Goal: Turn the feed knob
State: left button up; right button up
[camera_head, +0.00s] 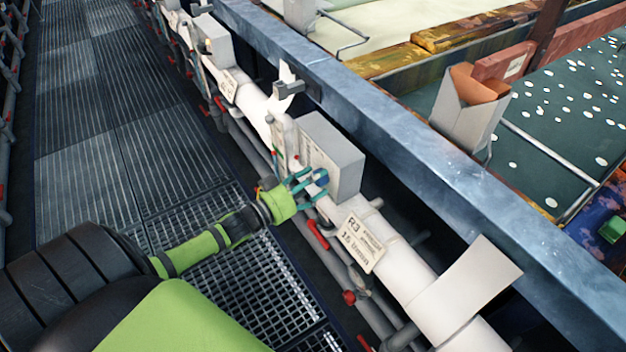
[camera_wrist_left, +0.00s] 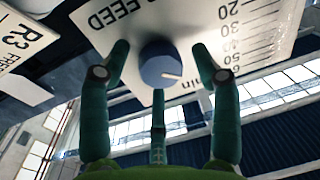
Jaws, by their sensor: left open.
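The feed knob is a round blue knob (camera_wrist_left: 161,66) with a pale pointer line, on a white panel (camera_wrist_left: 150,22) marked "FEED" with a numbered scale, in the left wrist view. In the head view the knob (camera_head: 321,177) shows on the near face of a grey box (camera_head: 345,160) on the white pipe. My left gripper (camera_head: 310,184) has green fingers and is open, right in front of the knob. In the left wrist view its fingers (camera_wrist_left: 160,75) spread to either side of and below the knob. I cannot tell whether they touch it. My right gripper is not in view.
A sign plate marked R3 (camera_head: 362,240) hangs on the pipe beside the box. Red-handled valves (camera_head: 317,234) sit below. A blue-grey beam (camera_head: 400,130) runs behind the box, with a liquid tank (camera_head: 560,130) beyond. The grating walkway (camera_head: 100,120) at left is clear.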

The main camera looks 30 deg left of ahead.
pick_arm(q)
jog(key=shift+c, duration=0.4)
jog(key=c, duration=1.1)
jog(key=shift+o, duration=0.2)
jog(key=shift+m, duration=0.9)
jog(key=o, duration=1.1)
jog(key=shift+o, duration=0.2)
jog(key=shift+s, duration=0.1)
jog(key=v, duration=1.2)
